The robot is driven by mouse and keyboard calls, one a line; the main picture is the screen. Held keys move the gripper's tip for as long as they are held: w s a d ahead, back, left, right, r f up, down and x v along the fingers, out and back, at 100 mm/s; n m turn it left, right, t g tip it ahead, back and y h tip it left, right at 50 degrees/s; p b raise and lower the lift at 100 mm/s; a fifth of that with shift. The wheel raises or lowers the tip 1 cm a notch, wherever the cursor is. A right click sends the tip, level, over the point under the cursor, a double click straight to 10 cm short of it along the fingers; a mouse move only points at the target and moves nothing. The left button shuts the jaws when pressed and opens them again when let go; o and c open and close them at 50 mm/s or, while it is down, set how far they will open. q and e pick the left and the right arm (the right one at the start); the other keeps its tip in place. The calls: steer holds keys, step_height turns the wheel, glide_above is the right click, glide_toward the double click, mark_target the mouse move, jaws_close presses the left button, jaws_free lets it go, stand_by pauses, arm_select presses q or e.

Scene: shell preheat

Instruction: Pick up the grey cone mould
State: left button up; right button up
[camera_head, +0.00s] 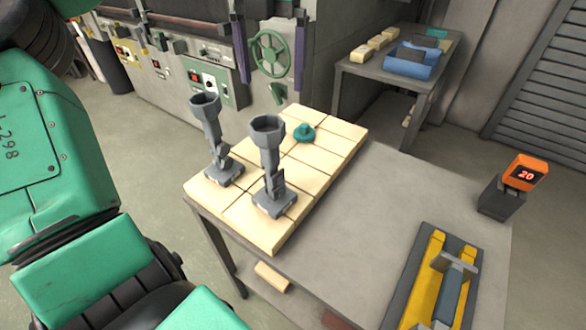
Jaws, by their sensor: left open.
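Two grey moulds stand upright on the pale tiled slab at the near left of the table. One mould (209,132) is further left and back, and the other mould (268,157) is nearer and to its right. Each has a flared cup on top, a narrow stem and a square foot. They look alike, and I cannot tell which one is the cone mould. My left gripper (145,290), green and black, is open at the lower left, to the left of and apart from both moulds. Its fingertips are not clear. My right gripper is not in view.
The pale slab (338,143) also bears a teal knobbed piece (304,132) behind the moulds. The grey table (375,220) is bare in the middle. A yellow fixture (432,262) and an orange display (523,174) stand at right. A furnace panel and side bench are behind.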

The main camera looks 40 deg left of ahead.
mark_target(268, 138)
arm_select(q)
steer(key=f, duration=0.2)
steer(key=s+a+f, duration=0.1)
steer(key=f, duration=0.2)
steer(key=f+p, duration=0.1)
steer(key=f, duration=0.1)
steer(key=shift+s+a+f, duration=0.25)
steer(key=shift+s+a, duration=0.1)
steer(key=f+p, duration=0.1)
steer(key=f, duration=0.2)
steer(key=d+f+p, duration=0.1)
steer(key=f, duration=0.1)
steer(key=shift+w+f+p, duration=0.15)
steer(key=shift+w+p, duration=0.1)
steer(key=shift+p, duration=0.05)
steer(key=shift+s+a+f, duration=0.1)
steer(key=shift+a+f, duration=0.05)
steer(key=shift+f, duration=0.25)
steer(key=c, duration=1.1)
steer(key=shift+r, duration=0.1)
jaws_close()
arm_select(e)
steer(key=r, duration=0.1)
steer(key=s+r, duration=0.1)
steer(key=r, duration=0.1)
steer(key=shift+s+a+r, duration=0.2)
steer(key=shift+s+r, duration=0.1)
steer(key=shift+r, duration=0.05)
